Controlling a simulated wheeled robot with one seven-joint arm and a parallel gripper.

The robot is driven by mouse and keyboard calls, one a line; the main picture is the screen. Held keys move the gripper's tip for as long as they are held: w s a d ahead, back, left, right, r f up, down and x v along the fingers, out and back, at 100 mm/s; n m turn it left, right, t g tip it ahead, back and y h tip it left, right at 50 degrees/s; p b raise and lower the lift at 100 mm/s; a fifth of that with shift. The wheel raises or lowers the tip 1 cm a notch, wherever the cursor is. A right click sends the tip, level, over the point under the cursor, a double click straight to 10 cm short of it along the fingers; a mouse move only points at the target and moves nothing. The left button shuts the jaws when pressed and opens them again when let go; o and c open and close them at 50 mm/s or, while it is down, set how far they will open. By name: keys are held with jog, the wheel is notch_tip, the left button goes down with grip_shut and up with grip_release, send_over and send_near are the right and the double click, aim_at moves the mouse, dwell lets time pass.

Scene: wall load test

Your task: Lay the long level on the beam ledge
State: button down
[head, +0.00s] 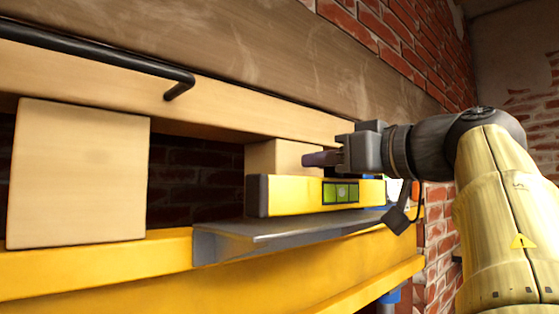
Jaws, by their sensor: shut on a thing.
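The long level (292,196) is yellow with a dark end cap on its left and a green vial window near its right part. My gripper (355,187) is shut on the level toward its right end, with one finger above and behind it and the other in front. The level lies roughly flat over a grey metal ledge (225,246) that juts from the yellow beam (90,271). Its underside is very close to the ledge; I cannot tell whether they touch. The level's right end is partly hidden by my gripper.
Wooden blocks (80,173) stand on the beam under a long timber (215,101); one is right behind the level. A black bar handle (100,55) sticks out at upper left. A brick wall (400,40) rises behind. Something blue (391,296) shows below the beam.

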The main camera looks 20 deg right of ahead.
jog(key=shift+f+b, duration=0.3)
jog(key=shift+f, duration=0.2)
jog(key=c, duration=1.2)
grip_release()
jog(key=shift+o, duration=0.2)
jog(key=shift+s, duration=0.1)
jog(key=b+v, duration=0.1)
jog(key=v, duration=1.6)
jog(key=shift+r, duration=0.1)
jog(key=shift+d, duration=0.1)
